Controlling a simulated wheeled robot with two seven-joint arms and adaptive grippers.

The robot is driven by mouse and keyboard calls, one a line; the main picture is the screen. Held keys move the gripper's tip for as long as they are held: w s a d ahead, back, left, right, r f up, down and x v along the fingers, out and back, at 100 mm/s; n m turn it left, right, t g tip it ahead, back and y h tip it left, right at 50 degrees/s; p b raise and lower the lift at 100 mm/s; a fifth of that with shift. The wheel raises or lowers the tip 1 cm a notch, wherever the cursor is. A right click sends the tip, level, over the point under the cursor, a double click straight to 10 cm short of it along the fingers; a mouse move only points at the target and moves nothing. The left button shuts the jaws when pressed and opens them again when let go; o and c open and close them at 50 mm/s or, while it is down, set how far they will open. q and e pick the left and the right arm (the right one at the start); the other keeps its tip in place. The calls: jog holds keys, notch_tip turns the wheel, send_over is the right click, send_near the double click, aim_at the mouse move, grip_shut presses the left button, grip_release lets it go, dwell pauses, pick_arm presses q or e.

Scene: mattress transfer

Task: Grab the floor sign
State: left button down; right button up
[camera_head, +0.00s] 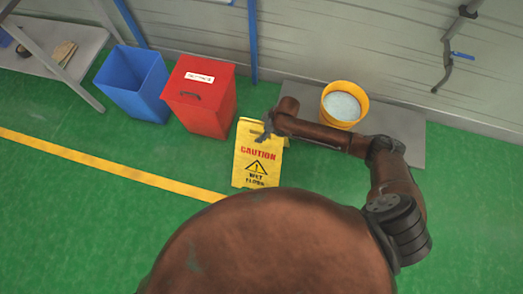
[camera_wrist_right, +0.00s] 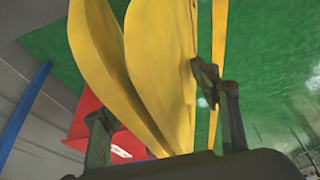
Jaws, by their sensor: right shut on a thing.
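The yellow floor sign (camera_head: 257,165) stands on the green floor, with "CAUTION" and "WET FLOOR" on its face. My right gripper (camera_head: 267,128) is at its top edge, reaching in from the right. In the right wrist view, the sign's yellow panels (camera_wrist_right: 155,75) rise between the fingers of the right gripper (camera_wrist_right: 160,125), which is shut on the sign. The sign's lower front is partly hidden by a part of my own body. My left gripper is not in view.
A red lidded bin (camera_head: 205,98) stands just left of the sign, with an open blue bin (camera_head: 130,85) beyond it. A yellow bucket (camera_head: 343,104) stands on a grey platform (camera_head: 410,150) behind my right arm. Green floor at left is clear.

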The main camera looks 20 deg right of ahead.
grip_shut()
jog(key=shift+r, duration=0.1)
dwell(0.5)
jog(key=shift+w+r, duration=0.1)
